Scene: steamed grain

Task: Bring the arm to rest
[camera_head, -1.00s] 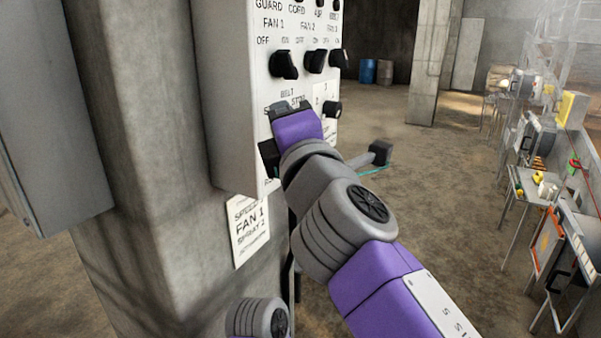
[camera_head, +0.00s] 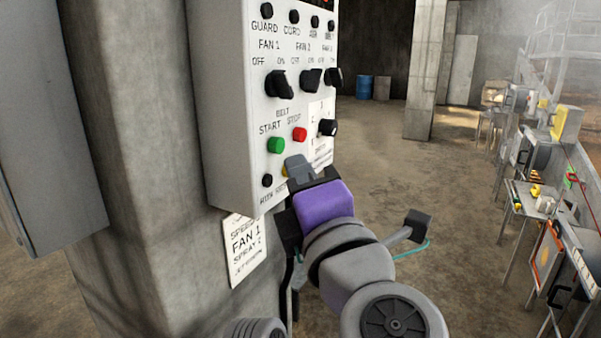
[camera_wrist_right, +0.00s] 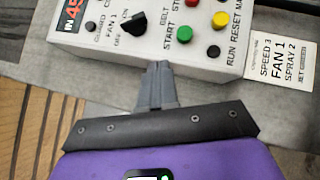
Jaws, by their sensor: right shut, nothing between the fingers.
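My right gripper (camera_head: 298,168) is at the lower part of the control box in the head view, its grey fingers closed together and empty. In the right wrist view the shut fingers (camera_wrist_right: 161,75) point at the box's lower edge, apart from the buttons as far as I can tell. The control box (camera_head: 222,110) is white, with black fan knobs (camera_head: 279,84), a green start button (camera_head: 276,145) and a red stop button (camera_head: 300,134). My purple and grey right arm comes up from the bottom of the head view. My left gripper is not in view.
A concrete pillar (camera_head: 150,150) carries the box and a paper label (camera_head: 245,250) below it. A grey cabinet (camera_head: 45,130) is at the left. Tables with equipment stand along the right. Open floor (camera_head: 440,200) lies between, with a blue barrel (camera_head: 364,87) at the back.

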